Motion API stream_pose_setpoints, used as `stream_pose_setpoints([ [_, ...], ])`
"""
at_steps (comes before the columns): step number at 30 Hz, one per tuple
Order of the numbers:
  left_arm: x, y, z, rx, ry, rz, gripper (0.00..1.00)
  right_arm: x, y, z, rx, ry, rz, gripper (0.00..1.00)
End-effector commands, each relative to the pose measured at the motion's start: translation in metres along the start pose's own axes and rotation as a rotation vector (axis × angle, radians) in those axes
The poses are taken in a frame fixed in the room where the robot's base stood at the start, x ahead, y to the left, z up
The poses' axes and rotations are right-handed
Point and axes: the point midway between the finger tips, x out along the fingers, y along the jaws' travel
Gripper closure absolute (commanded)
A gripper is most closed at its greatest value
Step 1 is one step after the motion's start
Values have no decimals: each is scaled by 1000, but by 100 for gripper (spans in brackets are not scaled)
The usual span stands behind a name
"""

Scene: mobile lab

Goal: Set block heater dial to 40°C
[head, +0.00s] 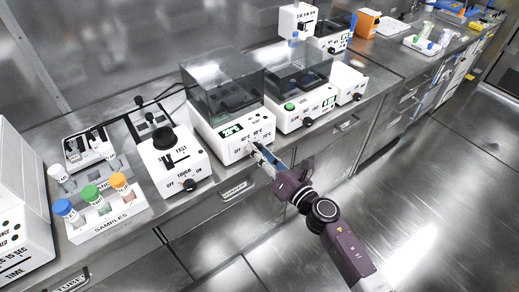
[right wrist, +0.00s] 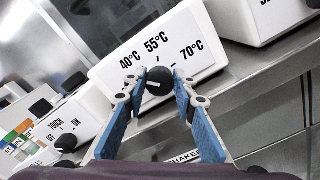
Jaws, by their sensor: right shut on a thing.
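The block heater (head: 224,140) is a white box with a dark see-through lid, standing on the bench in the middle of the head view. A small green-lit display on its front appears to read about 20°C, though it is small. Its round black dial (right wrist: 159,81) shows in the right wrist view below the printed 40°C, 55°C and 70°C. My right gripper (head: 258,151) is at the front of the heater. In the right wrist view its blue-padded fingers (right wrist: 158,88) are shut on the dial, one on each side. The dial's pointer cannot be made out. My left gripper is not in view.
A vortex-type device (head: 172,160) with a black top and knob stands left of the heater. Another lidded device (head: 290,119) stands close on its right. A samples rack (head: 105,213) with capped tubes is at the left. The floor in front is clear.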

Motion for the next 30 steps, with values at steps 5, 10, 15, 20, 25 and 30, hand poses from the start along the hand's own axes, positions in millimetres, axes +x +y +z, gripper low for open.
stream_pose_setpoints([
  [5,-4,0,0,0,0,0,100,0,-1,1,119,0,-2,99],
  [10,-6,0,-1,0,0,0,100,0,-1,0,198,0,-2,99],
  [15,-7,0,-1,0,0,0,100,0,-1,0,243,0,-1,99],
  [20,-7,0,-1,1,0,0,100,0,-1,0,260,0,-1,99],
  [25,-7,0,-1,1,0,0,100,0,-2,0,263,0,-1,99],
  [30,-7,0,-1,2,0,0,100,0,-2,0,262,0,-1,99],
])
